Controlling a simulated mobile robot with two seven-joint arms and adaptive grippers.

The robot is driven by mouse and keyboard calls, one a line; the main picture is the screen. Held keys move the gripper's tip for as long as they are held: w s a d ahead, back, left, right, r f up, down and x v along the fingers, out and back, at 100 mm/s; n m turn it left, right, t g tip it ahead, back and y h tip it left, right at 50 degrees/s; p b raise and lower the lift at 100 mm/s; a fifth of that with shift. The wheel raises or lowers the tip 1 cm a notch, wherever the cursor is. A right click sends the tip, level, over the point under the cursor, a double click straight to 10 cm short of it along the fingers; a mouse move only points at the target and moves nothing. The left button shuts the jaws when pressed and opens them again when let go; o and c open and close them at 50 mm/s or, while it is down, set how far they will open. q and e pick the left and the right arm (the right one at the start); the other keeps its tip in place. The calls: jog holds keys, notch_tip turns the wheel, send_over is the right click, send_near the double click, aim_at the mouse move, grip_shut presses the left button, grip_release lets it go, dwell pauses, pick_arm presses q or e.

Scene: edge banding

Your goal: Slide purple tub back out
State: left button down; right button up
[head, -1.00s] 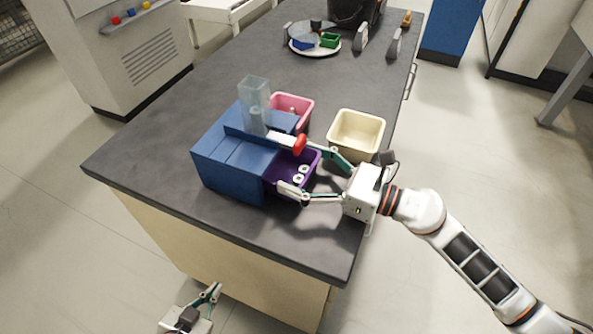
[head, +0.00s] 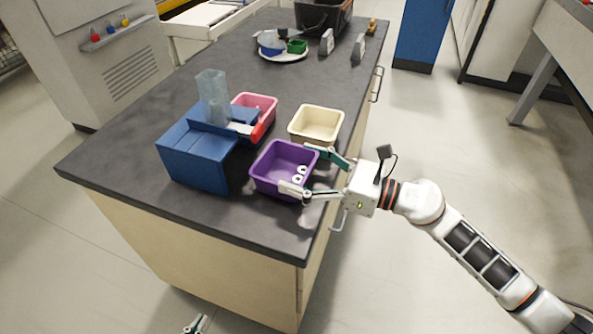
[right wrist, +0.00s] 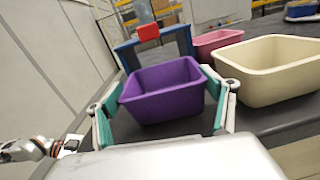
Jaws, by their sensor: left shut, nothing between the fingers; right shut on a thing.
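The purple tub (head: 266,184) stands on the dark table top, just right of the blue dispenser housing (head: 192,157), clear of its opening. Several small white ring-like parts (head: 300,172) lie inside the tub. My right gripper (head: 308,171) is shut on the tub, one finger on each side of it. In the right wrist view the tub (right wrist: 160,88) sits between the two green-padded fingers (right wrist: 163,106), upright and level. My left gripper (head: 197,324) is shut and empty, low at the bottom edge of the head view, below the table top.
A cream tub (head: 316,124) stands close behind the purple tub, and a pink tub (head: 256,105) stands behind the housing. A clear tube (head: 213,95) and a red part (head: 257,133) are on the housing. The near right table edge is close to the purple tub.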

pick_arm(q)
jog(key=shift+s+d+r, duration=0.1)
jog(key=shift+s+d, duration=0.1)
jog(key=shift+s, duration=0.15)
pick_arm(e)
jog(key=shift+s+d, duration=0.15)
jog(key=shift+d, duration=0.15)
jog(key=o, duration=1.2)
jog(key=shift+c, duration=0.2)
jog(key=shift+d, duration=0.1)
jog(key=v, duration=1.2)
